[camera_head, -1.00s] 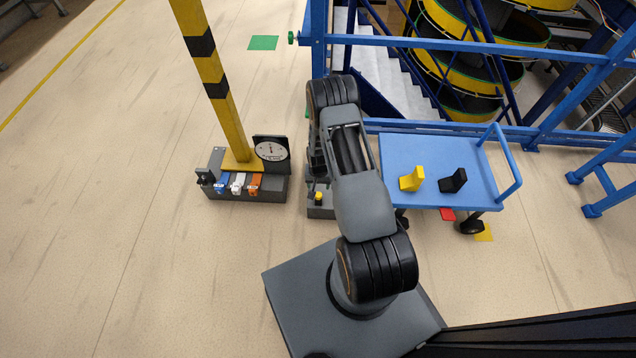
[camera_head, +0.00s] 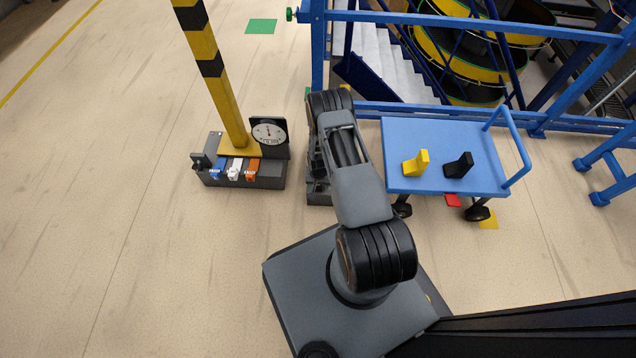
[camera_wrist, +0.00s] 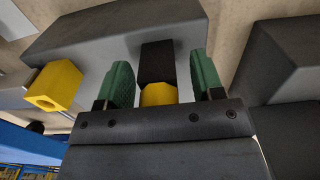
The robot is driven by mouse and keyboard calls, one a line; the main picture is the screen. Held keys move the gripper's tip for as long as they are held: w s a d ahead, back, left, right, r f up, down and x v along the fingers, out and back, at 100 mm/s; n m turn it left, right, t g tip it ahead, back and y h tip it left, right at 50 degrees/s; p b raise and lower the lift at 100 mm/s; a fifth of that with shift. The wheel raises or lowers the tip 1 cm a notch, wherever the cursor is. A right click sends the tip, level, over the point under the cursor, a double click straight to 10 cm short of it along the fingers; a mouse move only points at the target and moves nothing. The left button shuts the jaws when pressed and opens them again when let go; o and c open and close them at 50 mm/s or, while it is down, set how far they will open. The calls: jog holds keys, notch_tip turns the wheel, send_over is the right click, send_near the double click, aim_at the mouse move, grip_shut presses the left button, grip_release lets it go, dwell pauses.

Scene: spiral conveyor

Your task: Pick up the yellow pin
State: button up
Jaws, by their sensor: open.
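In the wrist view, my gripper (camera_wrist: 160,62) has two green fingers spread apart. Between them stands a piece with a black block (camera_wrist: 157,62) and a yellow faceted part (camera_wrist: 158,94), which looks like the yellow pin. Both fingers look apart from it, with gaps on each side. A separate yellow block with a round hole (camera_wrist: 55,86) is left of the left finger, by a grey body (camera_wrist: 115,28). In the head view, my arm hides the gripper and the pin, over a small grey base (camera_head: 318,195).
A blue cart (camera_head: 440,140) at right carries a yellow piece (camera_head: 416,163) and a black piece (camera_head: 458,165). At left, a striped pole (camera_head: 212,68) stands by a grey stand (camera_head: 270,180) with a dial (camera_head: 268,133) and blue, white and orange parts. Open floor lies further left.

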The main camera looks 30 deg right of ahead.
jog(key=shift+c, duration=0.2)
jog(key=c, duration=0.9)
jog(key=o, duration=0.9)
jog(key=shift+o, duration=0.2)
